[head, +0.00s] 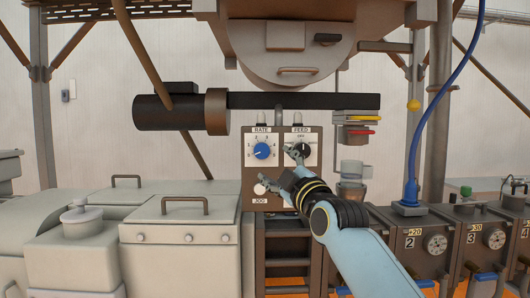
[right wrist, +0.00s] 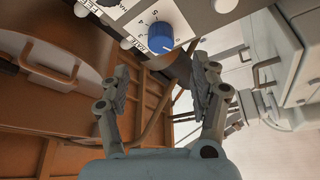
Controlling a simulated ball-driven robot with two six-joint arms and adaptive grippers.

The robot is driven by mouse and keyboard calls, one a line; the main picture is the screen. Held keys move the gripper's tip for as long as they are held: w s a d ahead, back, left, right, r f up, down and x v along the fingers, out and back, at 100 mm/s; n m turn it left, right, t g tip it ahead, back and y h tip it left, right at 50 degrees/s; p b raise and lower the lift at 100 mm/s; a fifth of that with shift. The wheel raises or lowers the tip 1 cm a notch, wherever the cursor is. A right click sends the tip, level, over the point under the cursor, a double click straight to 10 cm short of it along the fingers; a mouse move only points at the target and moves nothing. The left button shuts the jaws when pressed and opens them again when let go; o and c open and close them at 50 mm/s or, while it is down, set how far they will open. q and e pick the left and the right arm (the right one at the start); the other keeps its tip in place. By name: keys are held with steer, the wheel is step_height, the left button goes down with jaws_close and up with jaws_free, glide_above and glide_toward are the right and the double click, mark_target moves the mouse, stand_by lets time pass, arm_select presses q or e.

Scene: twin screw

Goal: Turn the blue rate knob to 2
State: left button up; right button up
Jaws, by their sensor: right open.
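The blue rate knob (head: 262,151) sits under the RATE label on the left of the brown control panel (head: 250,180). Its pale pointer mark appears to face lower left, near the low end of the scale; the exact number is too small to read surely. The knob also shows in the right wrist view (right wrist: 160,38), upside down. My right gripper (head: 280,170) is open and empty, below and right of the knob, apart from it. In the right wrist view its spread fingers (right wrist: 160,76) have the knob beyond the gap between them. My left gripper is not in view.
A dark horizontal barrel (head: 170,112) runs above the panel. Pale cabinets (head: 180,235) stand left.

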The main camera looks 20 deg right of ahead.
mark_target(264, 153)
steer(key=p+x, duration=0.1)
steer(key=x, duration=0.8)
steer(key=shift+w, duration=0.3)
steer(key=c, duration=1.2)
